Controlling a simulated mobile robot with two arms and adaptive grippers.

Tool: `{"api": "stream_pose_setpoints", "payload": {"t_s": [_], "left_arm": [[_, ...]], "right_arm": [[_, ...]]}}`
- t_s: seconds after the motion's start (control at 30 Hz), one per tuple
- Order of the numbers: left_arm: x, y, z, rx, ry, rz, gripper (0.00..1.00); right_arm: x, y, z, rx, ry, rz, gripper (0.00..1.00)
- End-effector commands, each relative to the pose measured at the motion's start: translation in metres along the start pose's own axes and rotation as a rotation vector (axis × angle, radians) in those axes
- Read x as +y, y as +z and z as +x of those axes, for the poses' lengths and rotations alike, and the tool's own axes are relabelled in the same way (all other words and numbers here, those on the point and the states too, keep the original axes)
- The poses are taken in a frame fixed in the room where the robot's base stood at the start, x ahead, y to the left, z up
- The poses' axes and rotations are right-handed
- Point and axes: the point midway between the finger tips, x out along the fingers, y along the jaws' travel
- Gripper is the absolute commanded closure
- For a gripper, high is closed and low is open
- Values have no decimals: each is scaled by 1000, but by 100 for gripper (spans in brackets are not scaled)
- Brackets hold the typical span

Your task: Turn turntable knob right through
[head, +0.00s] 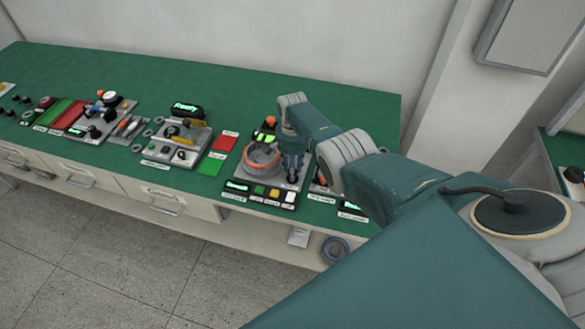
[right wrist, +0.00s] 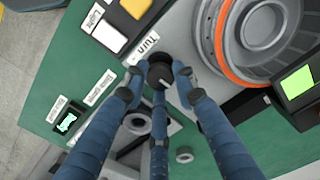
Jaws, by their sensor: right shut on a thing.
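The turntable knob (right wrist: 160,72) is small, round and black with a pale pointer line, and sits beside a white "Turn" label (right wrist: 141,48). My right gripper (right wrist: 160,76) has its blue fingers closed around the knob. In the head view my right gripper (head: 292,170) reaches down at the right side of the turntable station and hides the knob. The turntable with the grey hub motor and orange ring (head: 261,157) stands just left of the gripper; its orange ring also shows in the right wrist view (right wrist: 221,58). My left gripper is not in view.
Along the station's front edge are yellow and white buttons (head: 275,193) and a lit display (head: 237,186). Red and green mats (head: 211,166) lie to the left, with another tool station (head: 178,141) beyond. The green bench top (head: 250,97) is clear behind.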

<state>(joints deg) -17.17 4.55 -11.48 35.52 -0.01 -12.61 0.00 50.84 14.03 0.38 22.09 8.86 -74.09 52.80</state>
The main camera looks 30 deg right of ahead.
Motion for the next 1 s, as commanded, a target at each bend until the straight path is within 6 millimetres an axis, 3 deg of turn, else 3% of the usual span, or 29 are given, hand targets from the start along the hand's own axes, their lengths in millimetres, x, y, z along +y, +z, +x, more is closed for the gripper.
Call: {"api": "stream_pose_setpoints", "payload": {"t_s": [0.4,1.0], "left_arm": [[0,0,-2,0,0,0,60],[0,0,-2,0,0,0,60]], "right_arm": [[-4,-4,-4,7,-11,248,99],[-4,-4,-5,8,-11,307,99]]}}
